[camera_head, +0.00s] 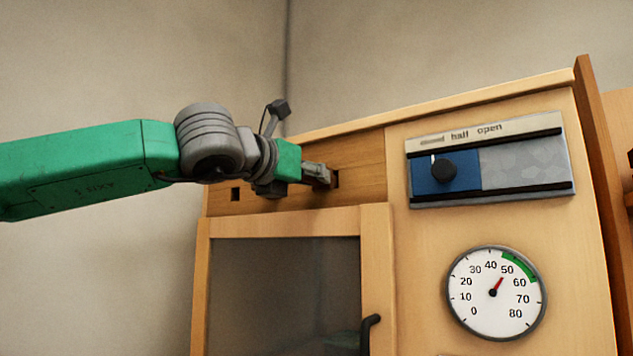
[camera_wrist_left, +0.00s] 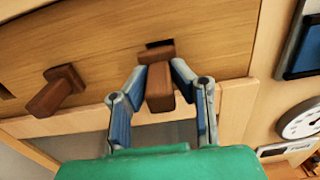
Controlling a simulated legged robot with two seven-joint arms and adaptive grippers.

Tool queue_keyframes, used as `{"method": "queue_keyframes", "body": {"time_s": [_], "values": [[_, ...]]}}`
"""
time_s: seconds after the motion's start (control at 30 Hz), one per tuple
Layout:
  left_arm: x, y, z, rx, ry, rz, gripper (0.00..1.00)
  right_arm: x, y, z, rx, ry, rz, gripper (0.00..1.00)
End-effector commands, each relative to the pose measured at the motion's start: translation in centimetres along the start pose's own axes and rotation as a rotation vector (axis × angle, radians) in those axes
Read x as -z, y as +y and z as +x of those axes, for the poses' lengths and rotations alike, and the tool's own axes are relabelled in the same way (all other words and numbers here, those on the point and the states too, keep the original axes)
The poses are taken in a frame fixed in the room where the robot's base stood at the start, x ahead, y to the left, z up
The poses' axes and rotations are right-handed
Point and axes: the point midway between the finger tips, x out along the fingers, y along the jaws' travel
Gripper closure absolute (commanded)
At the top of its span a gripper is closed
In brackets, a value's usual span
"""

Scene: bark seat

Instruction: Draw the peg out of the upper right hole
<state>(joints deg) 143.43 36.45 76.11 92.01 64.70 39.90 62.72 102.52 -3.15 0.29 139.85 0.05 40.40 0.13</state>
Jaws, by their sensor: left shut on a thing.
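My left gripper (camera_head: 318,175) is at the upper wooden panel, beside the right-hand square hole (camera_head: 336,178). In the left wrist view my left gripper (camera_wrist_left: 160,64) is shut on a brown wooden peg (camera_wrist_left: 160,92), with one finger on each side. The peg's far end is at the dark hole (camera_wrist_left: 158,44), part of which shows above it. How deep the peg sits is hidden. A second brown peg (camera_wrist_left: 55,92) sticks out of the panel to the left, apart from the gripper. My right gripper is not in view.
An empty square hole (camera_head: 235,194) is at the panel's left. Below is a glazed door (camera_head: 285,290) with a dark handle (camera_head: 370,333). To the right are a slider plate with a knob (camera_head: 443,168) and a round dial (camera_head: 496,292). Space left of the cabinet is free.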

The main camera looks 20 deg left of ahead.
Motion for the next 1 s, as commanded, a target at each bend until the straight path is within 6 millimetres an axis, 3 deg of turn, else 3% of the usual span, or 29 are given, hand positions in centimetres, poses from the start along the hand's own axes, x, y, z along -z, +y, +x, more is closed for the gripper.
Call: {"method": "queue_keyframes", "body": {"time_s": [1.0], "values": [[0.7,0.3,-4.8,-0.008,0.013,-0.003,1.0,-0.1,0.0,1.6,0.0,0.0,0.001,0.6]]}}
